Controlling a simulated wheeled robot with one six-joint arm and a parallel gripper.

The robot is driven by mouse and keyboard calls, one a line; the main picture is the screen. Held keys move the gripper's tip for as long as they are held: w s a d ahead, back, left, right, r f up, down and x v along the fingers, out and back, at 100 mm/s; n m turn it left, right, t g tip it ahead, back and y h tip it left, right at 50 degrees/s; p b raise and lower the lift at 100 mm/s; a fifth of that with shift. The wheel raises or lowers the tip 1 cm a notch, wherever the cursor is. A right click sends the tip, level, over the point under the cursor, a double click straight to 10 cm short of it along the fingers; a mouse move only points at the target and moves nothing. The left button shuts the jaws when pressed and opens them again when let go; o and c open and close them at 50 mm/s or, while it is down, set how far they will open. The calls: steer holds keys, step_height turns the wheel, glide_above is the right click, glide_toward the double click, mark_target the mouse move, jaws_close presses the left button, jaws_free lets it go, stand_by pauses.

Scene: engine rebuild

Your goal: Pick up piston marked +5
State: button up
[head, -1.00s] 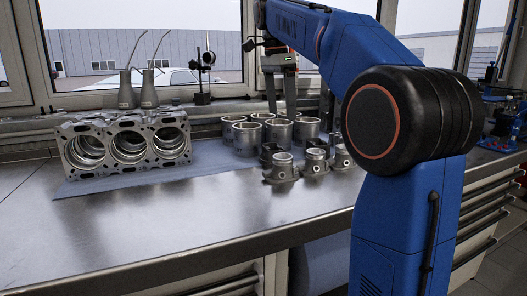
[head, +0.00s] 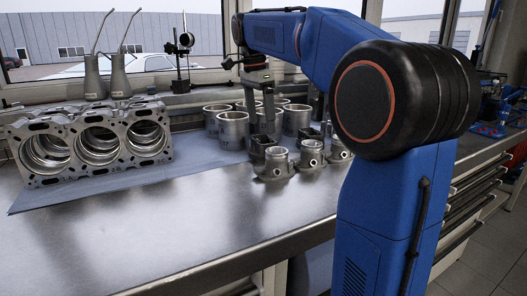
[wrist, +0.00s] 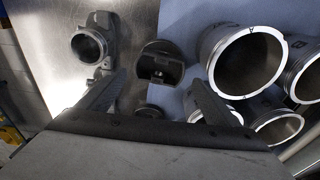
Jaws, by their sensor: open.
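A dark piston (wrist: 163,62) stands between and just beyond my fingertips in the wrist view, its hollow underside showing. A second dark piston (wrist: 150,110) is partly hidden behind my gripper's body. No +5 mark can be read on either. My gripper (wrist: 161,78) is open and empty, one finger on each side of the nearer piston, with no visible contact. In the head view, my gripper (head: 260,122) points down among the parts, close above dark pieces (head: 262,142) between the cylinder liners and the metal housings.
Several cylinder liners (head: 233,130) stand close to my gripper; one liner (wrist: 246,65) is beside the right finger. Flanged housings (head: 277,165) stand in front, one (wrist: 90,46) near the left finger. An engine block (head: 98,145) sits left on a blue mat (head: 195,165). The front bench is clear.

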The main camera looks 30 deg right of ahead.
mark_target(259, 143)
steer(key=shift+d+f, duration=0.15)
steer(key=shift+f, duration=1.25)
steer(key=shift+d+f, duration=0.2)
steer(key=shift+f, duration=1.15)
steer(key=shift+d+f, duration=0.15)
steer(key=shift+f, duration=1.25)
steer(key=shift+c, duration=0.4)
steer(key=c, duration=1.1)
steer(key=shift+r, duration=0.1)
